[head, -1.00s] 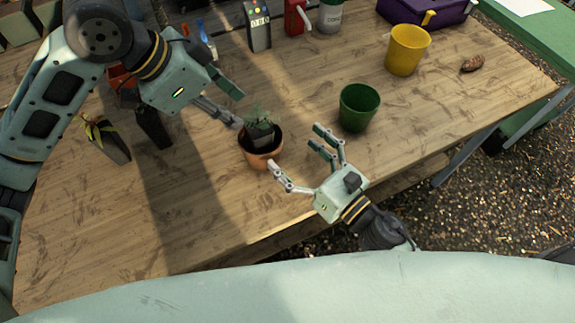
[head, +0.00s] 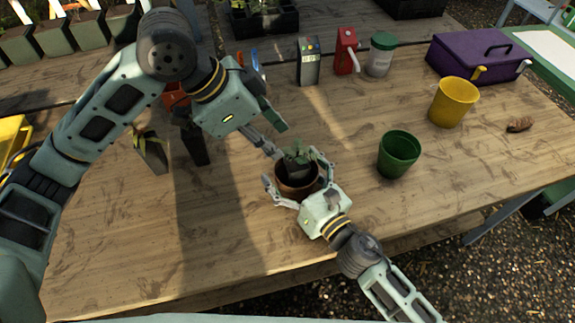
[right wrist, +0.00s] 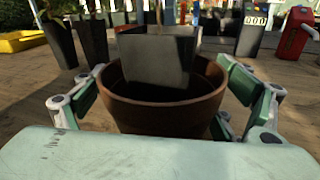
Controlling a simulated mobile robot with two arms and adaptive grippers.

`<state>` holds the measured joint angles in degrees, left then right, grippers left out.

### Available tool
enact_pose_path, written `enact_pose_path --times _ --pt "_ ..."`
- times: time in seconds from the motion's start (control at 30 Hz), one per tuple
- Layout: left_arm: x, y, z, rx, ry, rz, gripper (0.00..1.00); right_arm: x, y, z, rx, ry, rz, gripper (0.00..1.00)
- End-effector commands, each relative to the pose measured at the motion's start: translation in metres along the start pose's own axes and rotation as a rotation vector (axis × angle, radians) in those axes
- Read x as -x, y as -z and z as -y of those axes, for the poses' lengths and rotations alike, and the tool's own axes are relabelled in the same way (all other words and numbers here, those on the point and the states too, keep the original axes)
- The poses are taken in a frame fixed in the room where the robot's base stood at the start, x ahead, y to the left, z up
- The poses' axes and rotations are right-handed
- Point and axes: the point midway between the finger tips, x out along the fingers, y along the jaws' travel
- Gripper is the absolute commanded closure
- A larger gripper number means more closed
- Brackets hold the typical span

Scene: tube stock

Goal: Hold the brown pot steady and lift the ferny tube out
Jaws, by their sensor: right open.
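The brown pot (head: 297,189) stands upright on the wooden table, and it fills the middle of the right wrist view (right wrist: 165,115). The ferny tube (head: 298,171) is a dark square tube with green leaves, standing inside the pot. In the right wrist view its dark wall (right wrist: 155,60) rises above the pot's rim; its leaves are out of frame. My right gripper (head: 292,170) is open around the pot, with fingers on both sides and small gaps visible. My left gripper (head: 279,140) is open and empty, just up and left of the leaves.
A green pot (head: 398,155) stands right of the brown pot, with a yellow pot (head: 453,102) beyond it. Two dark tubes, one with a yellowish plant (head: 150,150), stand below my left arm. A purple toolbox (head: 478,57) is at the back right. The front table is clear.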

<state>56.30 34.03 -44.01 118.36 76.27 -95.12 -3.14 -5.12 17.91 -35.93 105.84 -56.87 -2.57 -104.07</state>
Motion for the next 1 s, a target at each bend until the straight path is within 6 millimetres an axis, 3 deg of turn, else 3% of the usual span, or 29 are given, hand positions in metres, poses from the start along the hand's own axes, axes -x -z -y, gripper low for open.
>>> enact_pose_path --times 0.17,0.43,1.0 --pt "0.0 0.0 0.0 0.0 0.0 0.0 0.69 -0.0108 -0.0006 -0.0002 0.001 -0.001 0.001 0.11" --pt "0.0 0.0 0.0 0.0 0.0 0.0 0.69 -0.0116 -0.0004 -0.0003 0.001 0.0 0.0 0.11" --pt "0.0 0.0 0.0 0.0 0.0 0.0 0.69 -0.0113 -0.0004 -0.0002 0.001 0.0 0.0 0.58"
